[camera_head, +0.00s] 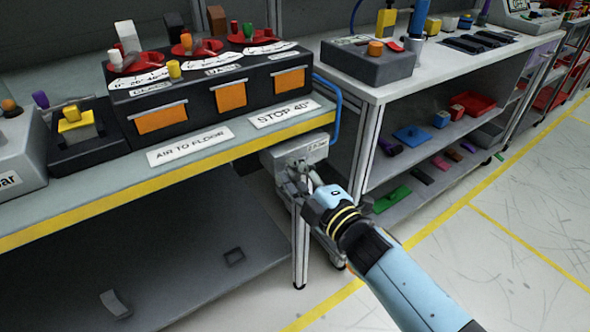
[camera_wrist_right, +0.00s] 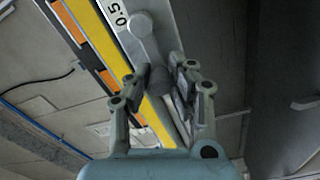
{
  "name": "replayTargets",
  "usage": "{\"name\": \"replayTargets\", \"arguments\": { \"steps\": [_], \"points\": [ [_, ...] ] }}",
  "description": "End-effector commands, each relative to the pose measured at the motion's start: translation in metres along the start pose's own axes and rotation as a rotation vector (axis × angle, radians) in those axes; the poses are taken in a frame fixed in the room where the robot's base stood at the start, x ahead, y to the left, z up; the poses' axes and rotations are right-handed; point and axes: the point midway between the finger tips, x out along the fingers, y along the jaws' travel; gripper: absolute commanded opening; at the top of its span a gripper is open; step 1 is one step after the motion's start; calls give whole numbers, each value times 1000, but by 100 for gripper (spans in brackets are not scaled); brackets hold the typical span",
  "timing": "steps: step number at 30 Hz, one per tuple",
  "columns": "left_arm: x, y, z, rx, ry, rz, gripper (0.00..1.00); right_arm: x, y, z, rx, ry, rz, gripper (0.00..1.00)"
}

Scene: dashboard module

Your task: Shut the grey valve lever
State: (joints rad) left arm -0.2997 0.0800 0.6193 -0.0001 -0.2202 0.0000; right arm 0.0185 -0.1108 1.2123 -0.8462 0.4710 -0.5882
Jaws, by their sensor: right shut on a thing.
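A pale grey valve housing (camera_head: 309,146) hangs at the right end of the workbench, just below its yellow front edge. My right gripper (camera_head: 301,174) is at the front of this housing and hides most of the lever in the head view. In the right wrist view my right gripper (camera_wrist_right: 166,80) is shut on the grey valve lever (camera_wrist_right: 158,79), with one finger on each side of it. A round grey boss (camera_wrist_right: 141,24) shows above the fingers, beside a label reading 0.5. The lever's exact angle is hard to tell. My left gripper is not in view.
The workbench's yellow edge (camera_head: 150,190) runs close beside the housing, with a table leg (camera_head: 300,250) below. A black panel (camera_head: 215,95) with orange drawers and levers stands above. Shelving (camera_head: 372,160) is close on the right. Open floor (camera_head: 500,240) lies at the right.

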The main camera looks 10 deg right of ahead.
Motion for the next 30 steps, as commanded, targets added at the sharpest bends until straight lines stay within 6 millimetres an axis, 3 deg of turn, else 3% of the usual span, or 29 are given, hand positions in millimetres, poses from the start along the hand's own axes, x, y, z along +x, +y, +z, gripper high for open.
{"name": "replayTargets", "arguments": {
  "steps": [15,16,21,30],
  "points": [
    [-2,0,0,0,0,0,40,-1,-2,0,20,-1,-4,0],
    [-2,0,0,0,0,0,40,-1,-2,0,20,-2,-4,22],
    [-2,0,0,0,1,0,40,-1,-1,0,19,-1,-3,43],
    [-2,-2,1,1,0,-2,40,-3,0,0,17,0,-1,43]
  ]
}}
